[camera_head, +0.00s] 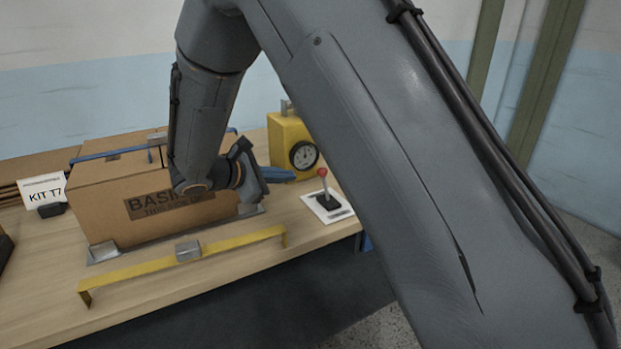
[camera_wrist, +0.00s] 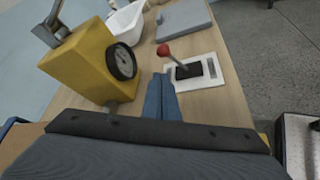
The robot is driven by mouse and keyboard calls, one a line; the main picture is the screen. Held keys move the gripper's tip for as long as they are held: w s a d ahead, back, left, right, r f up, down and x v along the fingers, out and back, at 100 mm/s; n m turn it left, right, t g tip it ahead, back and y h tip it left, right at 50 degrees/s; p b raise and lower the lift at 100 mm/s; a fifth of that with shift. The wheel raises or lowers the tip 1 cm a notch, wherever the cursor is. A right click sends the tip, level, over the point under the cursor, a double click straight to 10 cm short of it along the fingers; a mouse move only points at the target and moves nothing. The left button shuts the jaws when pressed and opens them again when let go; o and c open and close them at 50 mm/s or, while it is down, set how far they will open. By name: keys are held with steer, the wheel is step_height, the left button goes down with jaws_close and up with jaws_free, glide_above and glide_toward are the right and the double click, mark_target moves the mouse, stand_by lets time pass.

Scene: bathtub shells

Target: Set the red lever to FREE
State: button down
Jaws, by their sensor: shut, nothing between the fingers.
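The red lever (camera_head: 322,174) has a round red knob on a thin stem, rising from a black base on a white plate (camera_head: 335,214) near the table's right front edge. In the wrist view the red knob (camera_wrist: 163,50) leans left over its base, with the white plate (camera_wrist: 210,70) around it. My gripper (camera_head: 290,175) is shut and empty, its blue fingers pointing at the lever from the left. The closed fingers (camera_wrist: 161,98) show in the wrist view, a little short of the knob and apart from it. Any lettering on the plate is too small to read.
A yellow box with a dial (camera_head: 290,142) stands just behind my gripper. A cardboard box (camera_head: 110,205) is at left, with a yellow bar (camera_head: 240,240) in front. A white tub (camera_wrist: 126,22) and a grey slab (camera_wrist: 184,18) lie beyond the lever.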

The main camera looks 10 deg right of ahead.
steer(key=p+x, duration=0.2)
steer(key=x, duration=0.8)
steer(key=shift+f, duration=0.1)
steer(key=shift+s+a, duration=0.1)
steer(key=shift+s, duration=0.05)
